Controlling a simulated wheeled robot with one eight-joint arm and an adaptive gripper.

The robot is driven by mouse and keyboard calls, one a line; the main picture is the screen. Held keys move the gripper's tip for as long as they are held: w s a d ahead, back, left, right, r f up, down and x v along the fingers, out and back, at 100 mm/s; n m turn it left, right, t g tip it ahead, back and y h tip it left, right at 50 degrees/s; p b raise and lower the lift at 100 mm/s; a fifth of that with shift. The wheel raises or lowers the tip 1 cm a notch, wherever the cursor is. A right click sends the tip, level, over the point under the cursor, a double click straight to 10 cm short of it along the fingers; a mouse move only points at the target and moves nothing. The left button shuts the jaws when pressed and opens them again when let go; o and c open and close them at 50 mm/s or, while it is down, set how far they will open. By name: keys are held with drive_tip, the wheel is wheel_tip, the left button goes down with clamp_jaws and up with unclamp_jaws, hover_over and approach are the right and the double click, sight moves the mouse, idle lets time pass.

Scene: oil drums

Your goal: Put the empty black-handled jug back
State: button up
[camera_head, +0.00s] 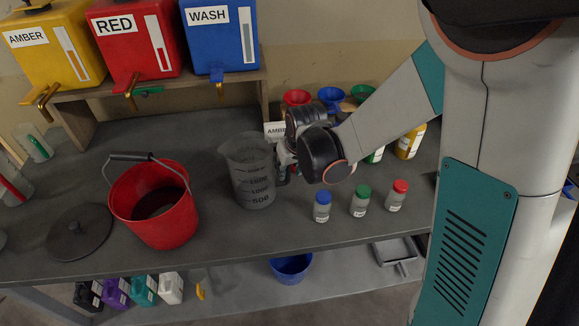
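A clear grey measuring jug (250,172) with dark volume marks stands upright, apparently on the bench, right of the red bucket. I see no coloured liquid in it. My gripper (284,163) is at the jug's right side, where its handle is. A dark part of the handle shows just below the gripper. My wrist covers most of the handle and the fingertips, so I cannot tell whether the fingers are closed on it.
A red bucket (154,206) with dark contents and a dark round lid (80,233) lie left. Small bottles with blue (322,206), green (360,201) and red caps (396,195) stand right. Amber (55,48), red (134,45) and blue wash (220,38) containers sit on a raised shelf behind.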

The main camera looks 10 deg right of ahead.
drive_tip(key=shift+r, duration=0.15)
drive_tip(key=shift+r, duration=0.25)
drive_tip(key=a+p+v, duration=0.1)
drive_tip(key=p+v, duration=0.3)
drive_tip(key=v, duration=0.8)
drive_tip(key=s+d+r+m+t, duration=0.1)
drive_tip(key=s+d+r, duration=0.3)
drive_tip(key=s, duration=0.4)
drive_tip(key=s+d+r+t, duration=0.1)
drive_tip(key=s+d+r, duration=0.3)
drive_tip(key=s, duration=0.5)
drive_tip(key=shift+r+m+t+h, duration=0.3)
drive_tip(key=shift+r+m+h, duration=0.1)
drive_tip(key=shift+r, duration=0.05)
